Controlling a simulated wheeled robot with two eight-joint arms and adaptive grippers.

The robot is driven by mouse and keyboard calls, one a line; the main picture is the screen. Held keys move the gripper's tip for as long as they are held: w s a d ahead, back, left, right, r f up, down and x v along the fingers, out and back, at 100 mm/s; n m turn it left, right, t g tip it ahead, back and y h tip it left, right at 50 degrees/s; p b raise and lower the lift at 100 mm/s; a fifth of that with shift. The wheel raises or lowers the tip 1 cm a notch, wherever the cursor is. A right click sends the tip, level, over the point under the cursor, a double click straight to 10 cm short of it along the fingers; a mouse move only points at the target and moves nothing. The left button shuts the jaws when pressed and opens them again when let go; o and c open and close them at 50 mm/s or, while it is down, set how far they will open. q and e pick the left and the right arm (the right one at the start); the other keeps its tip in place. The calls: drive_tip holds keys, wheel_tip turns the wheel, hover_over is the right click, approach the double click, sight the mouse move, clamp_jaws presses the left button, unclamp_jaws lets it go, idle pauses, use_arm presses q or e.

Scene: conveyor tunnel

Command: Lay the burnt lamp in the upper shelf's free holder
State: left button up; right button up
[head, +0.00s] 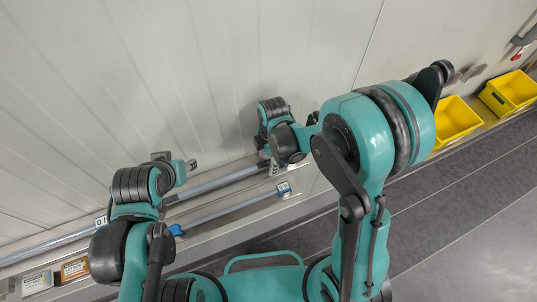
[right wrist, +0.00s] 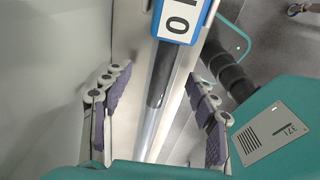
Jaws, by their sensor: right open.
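A long grey tube lamp (head: 222,180) lies along the wall, seen in the head view. In the right wrist view a tube (right wrist: 153,125) with a dark upper section runs between the fingers; I cannot tell whether it is the burnt lamp. My right gripper (right wrist: 158,106) is open, its purple pads apart on either side of that tube, with no visible contact. In the head view the right gripper (head: 272,163) is partly hidden by its own wrist. My left gripper (head: 178,163) is near the wall above the lamp's left part; its jaws are unclear.
A second, thinner tube (head: 230,208) lies nearer me, with a blue piece (head: 176,230) at its left end. A blue-framed label (head: 284,188) stands near its right end, and a blue-framed label (right wrist: 175,18) shows close up. Yellow bins (head: 455,122) stand at the right.

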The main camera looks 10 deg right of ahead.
wheel_tip(320, 180, up, 12)
drive_tip(key=shift+d+f, duration=0.15)
drive_tip(key=shift+d, duration=0.15)
drive_tip(key=shift+w, duration=0.1)
idle(0.7)
drive_tip(key=shift+d, duration=0.1)
